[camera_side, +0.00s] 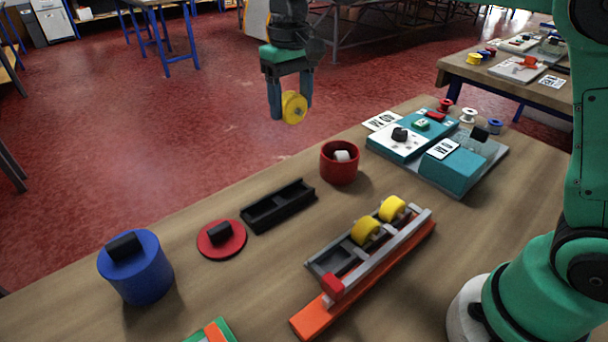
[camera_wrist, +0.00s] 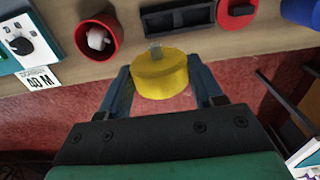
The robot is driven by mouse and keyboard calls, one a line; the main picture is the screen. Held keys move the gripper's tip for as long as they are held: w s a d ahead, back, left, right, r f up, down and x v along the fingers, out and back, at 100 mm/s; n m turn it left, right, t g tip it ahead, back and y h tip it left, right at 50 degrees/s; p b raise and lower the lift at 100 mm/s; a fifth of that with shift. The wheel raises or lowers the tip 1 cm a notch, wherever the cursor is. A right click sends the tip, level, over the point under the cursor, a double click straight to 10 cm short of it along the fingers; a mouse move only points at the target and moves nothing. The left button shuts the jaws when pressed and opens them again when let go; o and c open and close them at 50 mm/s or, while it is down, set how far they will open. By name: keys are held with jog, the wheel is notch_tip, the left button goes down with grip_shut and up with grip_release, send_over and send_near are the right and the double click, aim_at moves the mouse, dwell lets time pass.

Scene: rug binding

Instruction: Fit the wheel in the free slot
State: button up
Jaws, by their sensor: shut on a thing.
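My gripper (camera_side: 290,103) is shut on a yellow wheel (camera_side: 294,108) and holds it in the air, beyond the table's far edge in the side view. In the wrist view the wheel (camera_wrist: 160,74) sits between the two blue fingers, with a small grey hub end showing. A grey slotted holder (camera_side: 328,262) stands on the table with an orange and grey strip along its side. Two yellow wheels (camera_side: 366,230) sit in its slots toward the back right. The slot area at its front left, near a red block (camera_side: 332,285), holds no yellow wheel.
A black tray (camera_side: 278,206), a red cup (camera_side: 339,163) with a white piece inside, a red disc (camera_side: 221,239) and a blue cylinder (camera_side: 136,268) stand on the table (camera_side: 200,290). A teal and white panel (camera_side: 437,150) stands at the back right.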

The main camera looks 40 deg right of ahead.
aim_at(291, 94)
notch_tip(291, 94, up, 3)
jog(key=shift+r, duration=0.1)
jog(key=s+a, duration=0.2)
jog(key=s, duration=0.6)
jog(key=s+a, duration=0.3)
jog(key=s, duration=0.4)
jog(key=f, duration=1.9)
jog(key=shift+s+d+f, duration=0.2)
jog(key=shift+s+d, duration=0.05)
jog(key=shift+f, duration=0.1)
jog(key=o, duration=1.3)
jog(key=shift+c, duration=0.2)
